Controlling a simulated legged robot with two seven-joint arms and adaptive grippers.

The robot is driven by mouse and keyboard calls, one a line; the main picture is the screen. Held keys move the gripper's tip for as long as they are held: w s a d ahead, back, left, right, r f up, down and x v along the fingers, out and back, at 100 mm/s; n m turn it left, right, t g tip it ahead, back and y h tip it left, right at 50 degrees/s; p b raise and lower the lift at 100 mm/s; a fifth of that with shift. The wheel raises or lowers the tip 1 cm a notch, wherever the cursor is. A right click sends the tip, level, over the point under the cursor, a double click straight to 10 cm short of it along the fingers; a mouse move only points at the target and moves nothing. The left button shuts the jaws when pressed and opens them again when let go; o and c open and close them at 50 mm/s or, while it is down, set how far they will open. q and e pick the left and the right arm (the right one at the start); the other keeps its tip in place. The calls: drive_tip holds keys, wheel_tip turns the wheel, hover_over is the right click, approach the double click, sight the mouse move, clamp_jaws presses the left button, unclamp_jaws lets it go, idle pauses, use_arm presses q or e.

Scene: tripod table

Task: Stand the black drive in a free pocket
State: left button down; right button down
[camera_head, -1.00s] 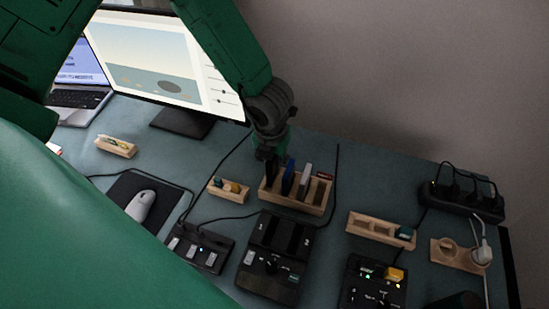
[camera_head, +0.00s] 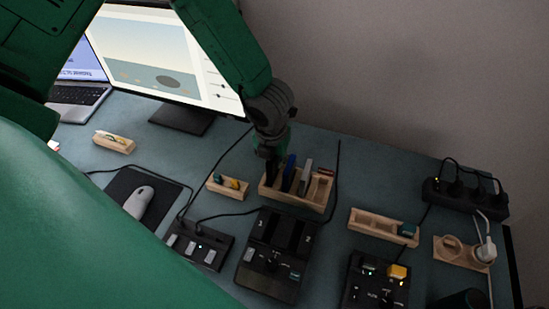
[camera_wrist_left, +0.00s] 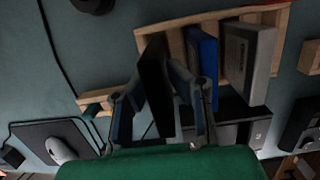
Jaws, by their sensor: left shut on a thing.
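My left gripper (camera_head: 268,163) reaches down at the left end of the wooden rack (camera_head: 284,199). In the left wrist view the gripper (camera_wrist_left: 160,95) is shut on the black drive (camera_wrist_left: 156,75), a thin dark slab between its fingers. The drive's far end overlaps the left end of the rack (camera_wrist_left: 195,19); I cannot tell how deep it sits in a pocket. A blue drive (camera_head: 289,172) and a grey drive (camera_head: 305,177) stand upright in the rack, just right of the held drive. The rack's right part shows bare wood. My right gripper is out of view.
A black two-slot dock (camera_head: 262,272) lies in front of the rack. Small wooden holders stand left (camera_head: 226,187) and right (camera_head: 372,226). A power strip (camera_head: 465,198) is at far right, a mouse (camera_head: 139,202) at left. The monitor (camera_head: 160,55) is behind; cables cross the table.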

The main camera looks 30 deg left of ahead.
use_arm(q)
drive_tip(key=shift+f+b, duration=0.8)
drive_tip(key=shift+f, duration=0.35)
drive_tip(key=c, duration=1.4)
unclamp_jaws()
drive_tip(key=shift+c, duration=0.2)
drive_tip(key=shift+r, duration=0.15)
drive_tip(key=r, duration=0.3)
drive_tip(key=s+r, duration=0.1)
drive_tip(key=r, duration=0.7)
drive_tip(key=shift+s+d, duration=0.25)
drive_tip(key=shift+s+r, duration=0.1)
drive_tip(key=shift+r, duration=0.15)
